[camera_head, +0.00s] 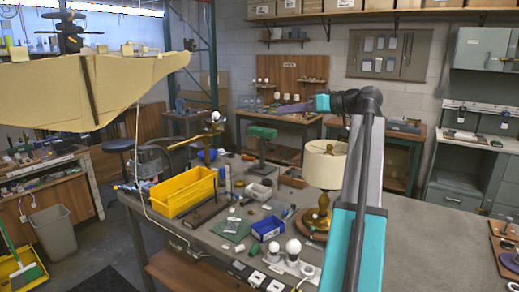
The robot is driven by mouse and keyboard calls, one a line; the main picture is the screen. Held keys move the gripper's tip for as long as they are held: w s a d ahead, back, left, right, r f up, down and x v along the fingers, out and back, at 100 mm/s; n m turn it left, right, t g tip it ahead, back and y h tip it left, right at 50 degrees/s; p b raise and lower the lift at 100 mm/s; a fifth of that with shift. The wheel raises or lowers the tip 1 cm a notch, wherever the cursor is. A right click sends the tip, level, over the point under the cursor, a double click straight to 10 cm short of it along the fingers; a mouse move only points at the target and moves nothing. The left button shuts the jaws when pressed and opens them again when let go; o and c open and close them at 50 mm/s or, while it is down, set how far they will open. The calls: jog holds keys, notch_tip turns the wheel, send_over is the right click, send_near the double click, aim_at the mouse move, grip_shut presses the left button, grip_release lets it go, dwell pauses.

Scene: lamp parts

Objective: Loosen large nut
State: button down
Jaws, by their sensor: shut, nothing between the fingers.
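I cannot make out the large nut in this view. A brass lamp arm (188,142) with a white bulb (215,116) at its tip rises over the back left of the workbench (408,228). A table lamp with a cream shade (325,167) and a brass base (318,218) stands beside my arm, partly hidden by it.
A yellow bin (184,192), a blue bin (268,228), a green vise-like tool (261,134) and several bulbs (292,248) crowd the bench. A large tan panel-like object (75,92) hangs at upper left. The bench right of my arm is mostly clear.

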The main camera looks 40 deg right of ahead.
jog(key=s+r+n+t, duration=0.1)
jog(key=s+r+n, duration=0.1)
jog(key=s+r, duration=0.6)
jog(key=s+r+n+t, duration=0.1)
jog(key=s+r+n, duration=0.1)
jog(key=s+r, duration=0.7)
notch_tip(320, 180, up, 6)
jog(key=shift+s+d+f+t, duration=0.2)
jog(key=shift+t, duration=0.1)
